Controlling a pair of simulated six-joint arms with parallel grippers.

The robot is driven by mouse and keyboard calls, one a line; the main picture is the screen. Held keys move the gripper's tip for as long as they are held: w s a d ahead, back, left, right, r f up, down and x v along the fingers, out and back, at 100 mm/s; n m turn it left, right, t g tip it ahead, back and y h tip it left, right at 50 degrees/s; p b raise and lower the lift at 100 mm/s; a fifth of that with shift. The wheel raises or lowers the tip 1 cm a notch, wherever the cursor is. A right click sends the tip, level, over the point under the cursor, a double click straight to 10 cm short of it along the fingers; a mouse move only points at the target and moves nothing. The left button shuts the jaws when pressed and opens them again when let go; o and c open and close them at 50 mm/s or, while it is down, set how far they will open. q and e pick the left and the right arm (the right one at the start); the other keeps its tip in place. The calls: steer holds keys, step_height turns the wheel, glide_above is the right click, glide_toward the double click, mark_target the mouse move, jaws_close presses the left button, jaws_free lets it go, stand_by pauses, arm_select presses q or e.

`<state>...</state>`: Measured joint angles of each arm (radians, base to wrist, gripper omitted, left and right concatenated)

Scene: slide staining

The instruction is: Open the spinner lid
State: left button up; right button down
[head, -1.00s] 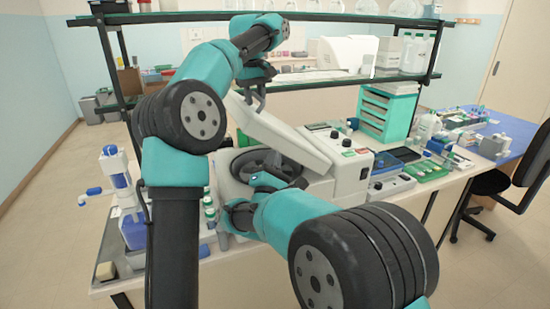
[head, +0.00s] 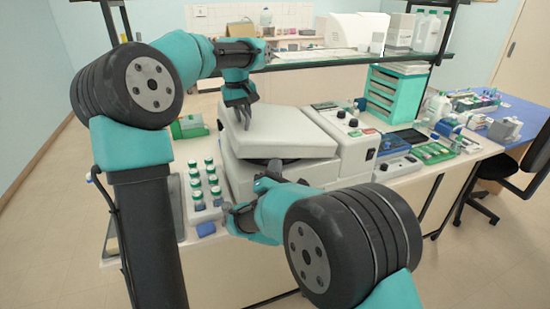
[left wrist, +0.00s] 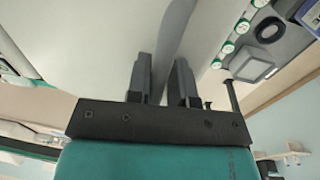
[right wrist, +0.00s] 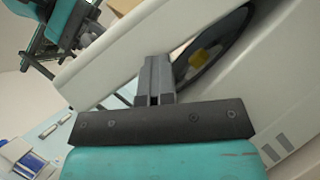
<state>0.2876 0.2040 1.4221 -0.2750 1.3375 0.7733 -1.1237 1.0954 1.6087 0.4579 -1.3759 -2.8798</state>
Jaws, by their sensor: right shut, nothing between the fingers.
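The spinner lid (head: 285,130), a pale grey slab, is raised at an angle above the white spinner body (head: 240,178), with a dark gap under its front edge. My left gripper (head: 243,115) is above the lid's left part, its fingers apart; in the left wrist view its fingers (left wrist: 164,65) show with a gap between them. My right gripper (head: 275,170) is low at the front gap, shut and empty. In the right wrist view its fingers (right wrist: 154,72) lie together beside the dark opening (right wrist: 212,48), where a yellow part shows. Whether either gripper touches the lid is unclear.
A rack of green-capped bottles (head: 197,205) stands left of the spinner. The control panel (head: 350,128) adjoins its right side, with a teal drawer unit (head: 393,98) behind. A shelf (head: 350,58) spans above the back of the bench.

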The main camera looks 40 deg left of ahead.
mark_target(236, 121)
arm_select(q)
steer(key=shift+h, duration=0.3)
steer(key=f, duration=0.1)
steer(key=s+f, duration=0.1)
steer(key=f, duration=0.1)
steer(key=a+f, duration=0.1)
steer(key=shift+s+f, duration=0.3)
steer(key=shift+s, duration=0.15)
steer(key=shift+a+f, duration=0.1)
steer(key=shift+a, duration=0.15)
steer(key=shift+t, duration=0.3)
steer(key=shift+d+r, duration=0.1)
steer(key=shift+r, duration=0.15)
arm_select(e)
steer(key=r+m+t, duration=0.1)
steer(key=r, duration=0.2)
steer(key=r+t, duration=0.1)
steer(key=r, duration=0.1)
steer(key=w+r+m+t+h, duration=0.1)
steer(key=r, duration=0.2)
steer(key=shift+w+d+r+m, duration=0.1)
steer(key=shift+d+r+m, duration=0.15)
steer(key=shift+r+m, duration=0.05)
steer(key=v, duration=1.6)
steer(key=shift+d+r, duration=0.1)
steer(key=shift+d, duration=0.05)
